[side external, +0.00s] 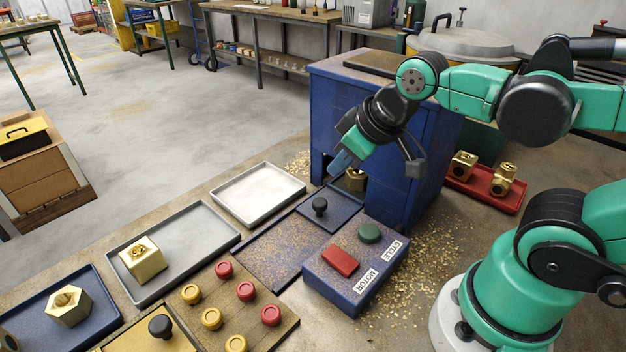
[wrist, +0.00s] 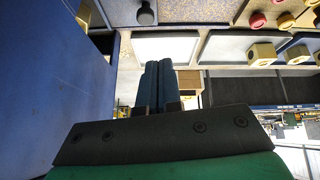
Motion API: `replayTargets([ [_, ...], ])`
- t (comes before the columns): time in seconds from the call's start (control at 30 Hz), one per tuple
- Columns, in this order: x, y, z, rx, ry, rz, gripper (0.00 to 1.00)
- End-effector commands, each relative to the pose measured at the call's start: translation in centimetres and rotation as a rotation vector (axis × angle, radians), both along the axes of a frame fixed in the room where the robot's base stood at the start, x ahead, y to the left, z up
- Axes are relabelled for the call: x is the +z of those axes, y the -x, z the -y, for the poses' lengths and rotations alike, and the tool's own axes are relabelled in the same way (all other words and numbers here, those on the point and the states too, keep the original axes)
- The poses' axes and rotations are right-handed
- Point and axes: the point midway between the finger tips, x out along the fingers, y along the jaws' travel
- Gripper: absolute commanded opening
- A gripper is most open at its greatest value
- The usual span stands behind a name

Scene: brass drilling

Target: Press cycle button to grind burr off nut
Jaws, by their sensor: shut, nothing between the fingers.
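A blue control box (side external: 338,287) stands in front of the machine, with a round green button (side external: 369,233) beside the CYCLE label and a red rectangular switch (side external: 340,261) beside the MOTOR label. A brass nut (side external: 355,180) sits in the opening low in the blue machine (side external: 390,150), partly hidden by the opening and my wrist. My gripper (side external: 341,163) is shut and empty, tilted down-left in front of the opening, above and left of the green button and apart from it.
A sliding plate with a black knob (side external: 320,206) lies before the opening. A white tray (side external: 258,194) is empty; a grey tray (side external: 190,240) holds a brass part (side external: 143,259). A red tray (side external: 485,187) holds brass parts. Chips litter the bench.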

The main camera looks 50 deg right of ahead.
Motion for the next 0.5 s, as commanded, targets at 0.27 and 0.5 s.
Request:
replayTargets([
  [0.27, 2.1, 2.0, 0.0, 0.613, 0.301, -0.276, 0.0],
  [0.5, 4.3, 4.0, 0.1, 1.138, 0.421, -0.463, 0.0],
])
